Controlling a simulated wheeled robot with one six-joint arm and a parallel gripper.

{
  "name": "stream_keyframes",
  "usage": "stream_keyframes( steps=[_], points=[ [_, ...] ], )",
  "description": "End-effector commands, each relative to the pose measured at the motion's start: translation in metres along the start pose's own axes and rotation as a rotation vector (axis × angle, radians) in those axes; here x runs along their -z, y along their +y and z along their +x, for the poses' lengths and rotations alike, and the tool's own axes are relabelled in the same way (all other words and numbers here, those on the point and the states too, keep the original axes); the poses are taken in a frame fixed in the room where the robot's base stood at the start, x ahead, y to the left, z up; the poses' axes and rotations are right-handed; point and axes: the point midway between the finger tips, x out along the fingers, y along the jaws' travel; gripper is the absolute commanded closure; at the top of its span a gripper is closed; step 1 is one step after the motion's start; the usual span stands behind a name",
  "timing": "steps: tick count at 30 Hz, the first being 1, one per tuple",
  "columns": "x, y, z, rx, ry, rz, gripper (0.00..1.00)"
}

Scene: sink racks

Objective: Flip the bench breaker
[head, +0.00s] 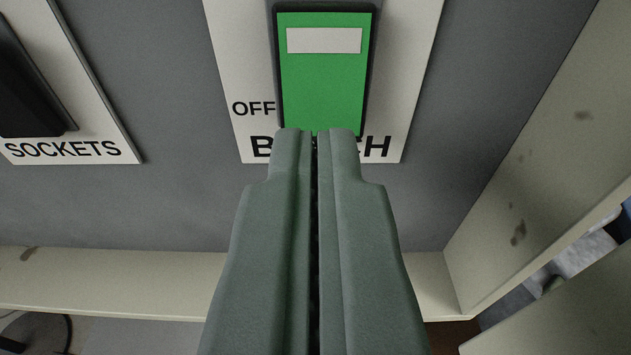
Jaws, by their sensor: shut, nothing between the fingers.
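The bench breaker (322,85) is a green rocker with a white stripe in a black frame, in the upper middle of the head view. It sits on a white plate (412,60) marked OFF beside the rocker and, below it, a word starting with B and ending in H, partly hidden by my fingers. My gripper (317,135) is shut and empty. Its grey-green fingertips overlap the lower edge of the green rocker in the picture. I cannot tell whether they touch it.
A second plate marked SOCKETS (75,140) with a black switch (25,90) is at the left. Grey panel lies between the plates. A cream side wall (530,150) rises at the right, and a cream ledge (120,280) runs along below.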

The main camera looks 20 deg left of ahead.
Motion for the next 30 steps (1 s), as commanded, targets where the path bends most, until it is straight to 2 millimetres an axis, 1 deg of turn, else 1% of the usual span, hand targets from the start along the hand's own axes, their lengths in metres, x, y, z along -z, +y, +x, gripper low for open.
stream_keyframes(
  steps=[1,6,10,19,22,24,26,30],
  points=[
    [-0.001,0.000,0.007,0.001,-0.001,0.000,1.00],
    [0.000,0.000,0.019,0.000,0.000,-0.001,1.00],
    [0.000,0.000,0.023,0.000,-0.001,0.000,1.00],
    [0.000,0.000,0.023,0.000,-0.001,0.000,1.00],
    [-0.003,0.000,0.029,0.001,-0.002,0.000,1.00],
    [-0.007,0.000,0.036,0.001,-0.002,0.001,1.00],
    [-0.011,0.000,0.038,0.000,-0.002,0.002,1.00],
    [-0.010,0.001,0.038,0.000,-0.002,0.002,1.00]
  ],
)
